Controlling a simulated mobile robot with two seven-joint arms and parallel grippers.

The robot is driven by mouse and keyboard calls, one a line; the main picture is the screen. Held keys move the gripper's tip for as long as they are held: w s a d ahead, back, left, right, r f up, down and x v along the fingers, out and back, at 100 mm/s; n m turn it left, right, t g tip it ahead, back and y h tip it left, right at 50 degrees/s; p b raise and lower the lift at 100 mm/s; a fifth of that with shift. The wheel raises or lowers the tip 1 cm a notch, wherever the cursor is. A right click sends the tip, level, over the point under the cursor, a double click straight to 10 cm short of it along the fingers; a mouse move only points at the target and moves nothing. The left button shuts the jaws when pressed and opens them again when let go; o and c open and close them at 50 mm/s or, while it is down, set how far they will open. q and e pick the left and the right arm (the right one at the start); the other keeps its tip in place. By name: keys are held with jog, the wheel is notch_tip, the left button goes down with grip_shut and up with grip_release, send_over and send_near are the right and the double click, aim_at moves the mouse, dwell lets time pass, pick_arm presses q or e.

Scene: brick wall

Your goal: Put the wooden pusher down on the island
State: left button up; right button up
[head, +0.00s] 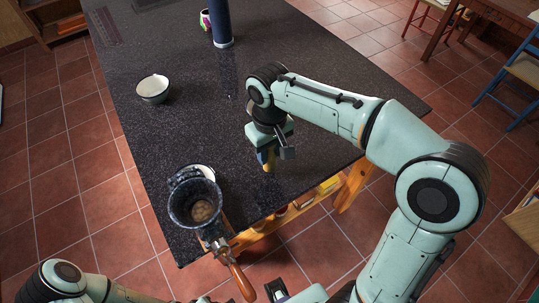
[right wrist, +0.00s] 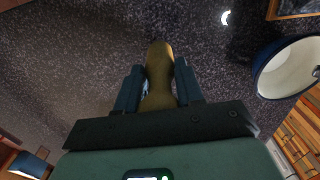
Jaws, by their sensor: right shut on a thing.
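The wooden pusher (right wrist: 158,75) is a tan, rounded peg. In the right wrist view it stands between the two dark fingers of my right gripper (right wrist: 158,88), which is shut on it. In the head view my right gripper (head: 268,150) points down over the middle of the island, and a bit of the pusher (head: 269,158) shows beneath it. I cannot tell whether the pusher's lower end touches the top. The island (head: 165,125) has a dark speckled top.
A white bowl (head: 153,88) stands at the left, and a blue cylinder (head: 221,22) at the back. The top around my right gripper is clear.

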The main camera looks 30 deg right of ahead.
pick_arm(q)
jog(key=shift+s+f, duration=0.1)
jog(key=shift+f, duration=0.1)
pick_arm(e)
jog(key=shift+f, duration=1)
jog(key=shift+f, duration=0.1)
jog(key=o, duration=1.1)
jog(key=shift+c, duration=0.2)
pick_arm(q)
jog(key=shift+f, duration=0.1)
pick_arm(e)
jog(key=shift+r, duration=0.2)
notch_tip(320, 180, up, 12)
jog(key=shift+f+p, duration=0.1)
jog(key=shift+p, duration=1)
pick_arm(q)
jog(key=w+r, duration=0.1)
jog(key=r, duration=0.2)
jog(key=shift+w, duration=0.35)
